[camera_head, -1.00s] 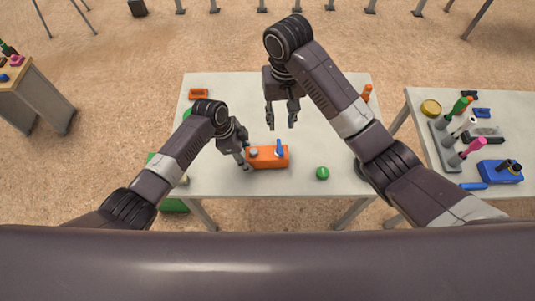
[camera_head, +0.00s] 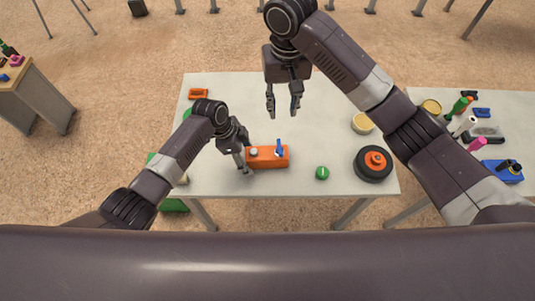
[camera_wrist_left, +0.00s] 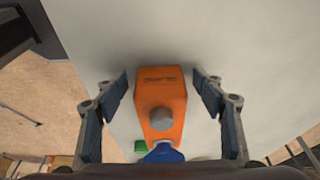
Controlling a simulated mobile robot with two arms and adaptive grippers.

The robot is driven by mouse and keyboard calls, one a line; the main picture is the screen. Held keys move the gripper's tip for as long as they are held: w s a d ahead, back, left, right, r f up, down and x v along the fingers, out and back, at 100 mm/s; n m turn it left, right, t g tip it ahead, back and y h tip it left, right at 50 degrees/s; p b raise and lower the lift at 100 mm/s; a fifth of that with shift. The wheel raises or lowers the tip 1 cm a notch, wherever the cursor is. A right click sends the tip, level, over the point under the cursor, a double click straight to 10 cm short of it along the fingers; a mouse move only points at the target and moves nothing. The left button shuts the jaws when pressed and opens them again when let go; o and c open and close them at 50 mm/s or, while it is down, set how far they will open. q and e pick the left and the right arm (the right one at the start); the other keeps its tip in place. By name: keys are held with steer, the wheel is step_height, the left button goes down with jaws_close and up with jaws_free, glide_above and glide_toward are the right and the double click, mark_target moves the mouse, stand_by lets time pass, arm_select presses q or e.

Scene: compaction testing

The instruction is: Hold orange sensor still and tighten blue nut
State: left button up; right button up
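The orange sensor (camera_head: 268,160) is a box lying on the white table. A grey knob is on its top, and a blue nut with an upright blue part (camera_head: 279,149) is toward its right end. My left gripper (camera_head: 245,159) is at the sensor's left end. In the left wrist view its open fingers (camera_wrist_left: 161,95) stand on either side of the orange sensor (camera_wrist_left: 160,88), with narrow gaps seen beside it. The blue nut (camera_wrist_left: 164,154) is partly cut off at the bottom there. My right gripper (camera_head: 283,107) is open and empty, above the table beyond the sensor.
A green ball-like item (camera_head: 322,173) lies right of the sensor. A small orange tray (camera_head: 198,94) is at the back left.

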arm_select(q)
steer(key=v, duration=1.2)
stand_by(0.5)
